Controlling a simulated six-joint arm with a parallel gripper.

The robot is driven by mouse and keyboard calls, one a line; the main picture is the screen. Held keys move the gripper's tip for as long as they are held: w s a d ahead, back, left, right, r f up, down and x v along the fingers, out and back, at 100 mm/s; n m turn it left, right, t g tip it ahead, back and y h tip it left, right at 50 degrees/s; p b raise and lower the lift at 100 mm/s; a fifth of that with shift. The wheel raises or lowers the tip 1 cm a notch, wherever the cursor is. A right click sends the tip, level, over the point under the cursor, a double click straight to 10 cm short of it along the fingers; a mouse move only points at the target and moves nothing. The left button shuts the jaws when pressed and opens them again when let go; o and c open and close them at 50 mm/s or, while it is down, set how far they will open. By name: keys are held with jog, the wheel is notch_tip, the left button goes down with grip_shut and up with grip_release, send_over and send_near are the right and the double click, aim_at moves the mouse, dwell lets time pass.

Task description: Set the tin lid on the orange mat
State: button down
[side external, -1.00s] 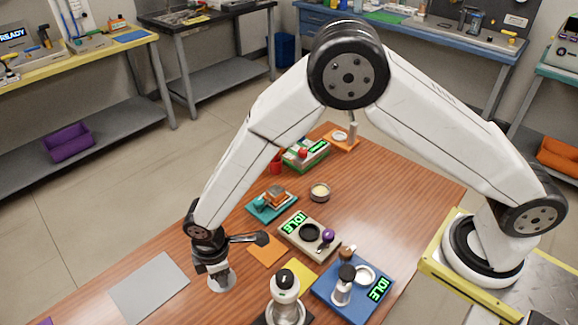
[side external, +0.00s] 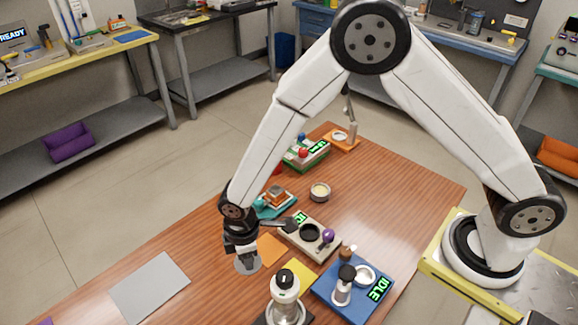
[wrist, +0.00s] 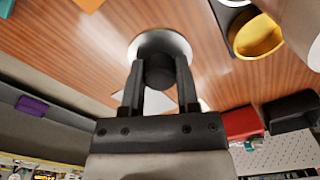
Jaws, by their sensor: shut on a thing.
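The tin lid (side external: 248,265) is a round, silvery disc hanging under my gripper (side external: 242,251) in the side view. In the wrist view my gripper (wrist: 157,78) has both fingers closed on the dark knob of the tin lid (wrist: 178,42). The lid appears to be held above the table, but the height is hard to judge. The orange mat (side external: 271,249) lies flat on the table just right of the lid, partly hidden behind my gripper. An orange patch, likely the mat (wrist: 90,4), shows at the top edge of the wrist view.
A grey sheet (side external: 150,287) lies left on otherwise clear table.

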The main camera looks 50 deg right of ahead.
jog(key=s+d+r+m, duration=0.2)
jog(key=s+d, duration=0.6)
jog(key=d, duration=0.5)
jog(key=shift+s+r+m, duration=0.3)
jog(key=shift+s+m, duration=0.05)
jog(key=shift+m, duration=0.25)
jog(key=shift+d, duration=0.1)
send_over(267, 249)
jog(key=s, duration=0.1)
notch_tip(267, 249, down, 9)
jog(key=shift+s+d+r, duration=0.15)
jog(key=shift+r, duration=0.05)
jog(key=shift+w+f, duration=0.35)
jog(key=shift+f, duration=0.05)
jog(key=shift+w+f, duration=0.3)
jog(key=shift+f, duration=1.5)
jog(key=shift+f, duration=0.1)
